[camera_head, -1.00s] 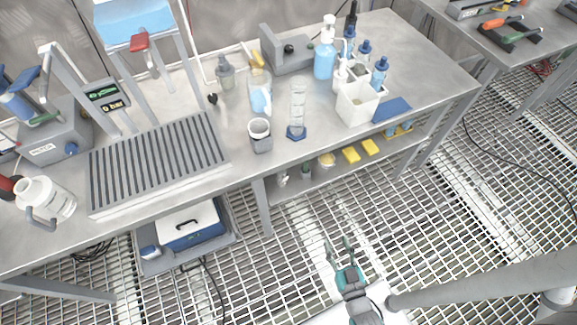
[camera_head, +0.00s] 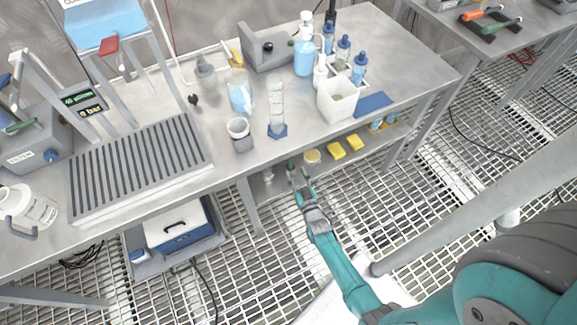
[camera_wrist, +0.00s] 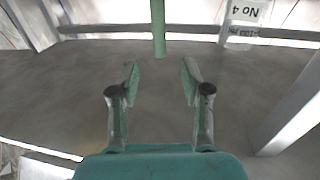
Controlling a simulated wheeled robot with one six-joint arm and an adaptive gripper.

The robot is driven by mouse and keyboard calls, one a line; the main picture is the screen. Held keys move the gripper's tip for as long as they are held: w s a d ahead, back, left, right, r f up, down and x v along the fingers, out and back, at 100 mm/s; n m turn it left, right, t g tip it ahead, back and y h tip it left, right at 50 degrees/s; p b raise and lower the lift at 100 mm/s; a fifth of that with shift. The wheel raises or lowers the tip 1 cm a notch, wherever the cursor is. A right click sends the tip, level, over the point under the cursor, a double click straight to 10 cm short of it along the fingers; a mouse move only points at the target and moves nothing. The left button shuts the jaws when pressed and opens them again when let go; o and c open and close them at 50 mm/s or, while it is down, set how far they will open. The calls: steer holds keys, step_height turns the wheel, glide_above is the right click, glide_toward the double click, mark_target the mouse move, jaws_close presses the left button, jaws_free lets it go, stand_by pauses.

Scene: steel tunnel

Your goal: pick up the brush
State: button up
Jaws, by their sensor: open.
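My gripper (camera_head: 299,179) is at the front edge of the low shelf under the long bench. In the wrist view its two fingers (camera_wrist: 160,76) are apart, with nothing between them. A slim green rod (camera_wrist: 158,28), which looks like the brush's handle, lies straight ahead of the gap, beyond the fingertips and apart from them. Its upper end runs out of the picture. In the head view a small dark green thing (camera_head: 291,163) shows at the fingertips, partly hidden; I cannot make out the brush's bristles.
A white labelled thing (camera_wrist: 243,22) stands right of the rod, and a pale post (camera_wrist: 290,122) is at the right. On the low shelf are a round yellowish item (camera_head: 312,156) and yellow sponges (camera_head: 336,150). The bench top (camera_head: 205,187) overhangs the shelf.

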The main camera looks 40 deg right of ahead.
mark_target(291, 161)
steer(key=shift+x, duration=3.9)
jaws_close()
